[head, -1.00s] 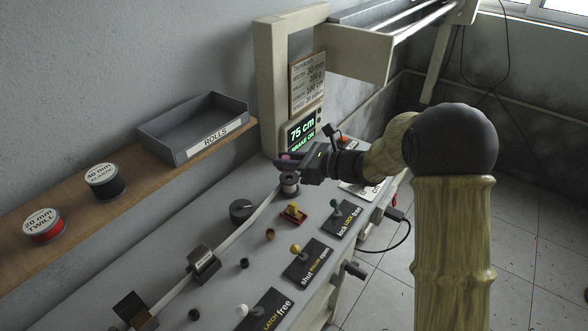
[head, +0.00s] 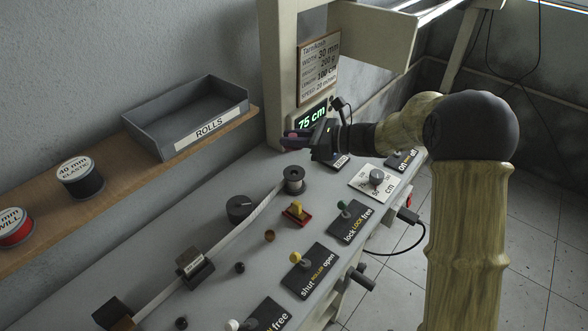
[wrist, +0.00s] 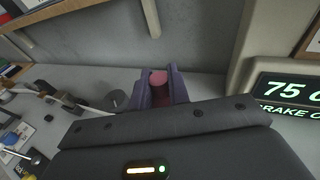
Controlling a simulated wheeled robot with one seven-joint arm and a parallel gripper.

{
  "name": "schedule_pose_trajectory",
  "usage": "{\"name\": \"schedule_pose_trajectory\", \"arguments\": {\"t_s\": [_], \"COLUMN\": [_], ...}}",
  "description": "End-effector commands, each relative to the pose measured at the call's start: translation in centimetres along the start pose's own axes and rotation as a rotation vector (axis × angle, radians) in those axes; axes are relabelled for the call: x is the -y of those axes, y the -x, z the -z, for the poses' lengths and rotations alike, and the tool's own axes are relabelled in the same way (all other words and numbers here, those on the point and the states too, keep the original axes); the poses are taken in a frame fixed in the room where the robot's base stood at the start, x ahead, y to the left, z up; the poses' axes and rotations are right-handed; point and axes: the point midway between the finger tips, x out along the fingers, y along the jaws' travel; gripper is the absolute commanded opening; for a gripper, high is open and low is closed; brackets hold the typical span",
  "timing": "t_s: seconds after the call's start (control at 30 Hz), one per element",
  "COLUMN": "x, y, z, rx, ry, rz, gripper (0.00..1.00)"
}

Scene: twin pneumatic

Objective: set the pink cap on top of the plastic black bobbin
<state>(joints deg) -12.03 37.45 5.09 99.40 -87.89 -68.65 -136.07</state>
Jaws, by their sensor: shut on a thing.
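The pink cap (wrist: 158,78) is between the purple fingers of my gripper (wrist: 160,92) in the wrist view. In the head view my gripper (head: 293,139) is shut on it, and only a little pink shows. A dark grey-black bobbin (head: 293,182) stands upright on the machine's grey top, with a pale tape running to it. Its top is uncovered, with a dark centre. My gripper is apart from the bobbin, behind it toward the display post.
The display post (head: 282,75) stands close behind my gripper. A ROLLS tray (head: 165,140) and an elastic spool (head: 80,178) sit on the wooden shelf.

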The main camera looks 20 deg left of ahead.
Motion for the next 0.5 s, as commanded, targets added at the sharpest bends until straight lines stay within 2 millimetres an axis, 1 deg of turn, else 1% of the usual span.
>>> {"name": "schedule_pose_trajectory", "arguments": {"t_s": [0.03,0.2,0.3,0.5], "x": [0.0,0.0,0.1,0.1], "y": [-0.1,-0.7,-0.9,-1.0], "z": [0.9,4.0,5.1,5.4], "rx": [-0.001,-0.002,-0.001,0.000], "ry": [-0.008,-0.008,-0.006,-0.001], "rz": [0.000,0.000,0.002,0.002], "gripper": [0.00,0.00,0.00,0.00]}}
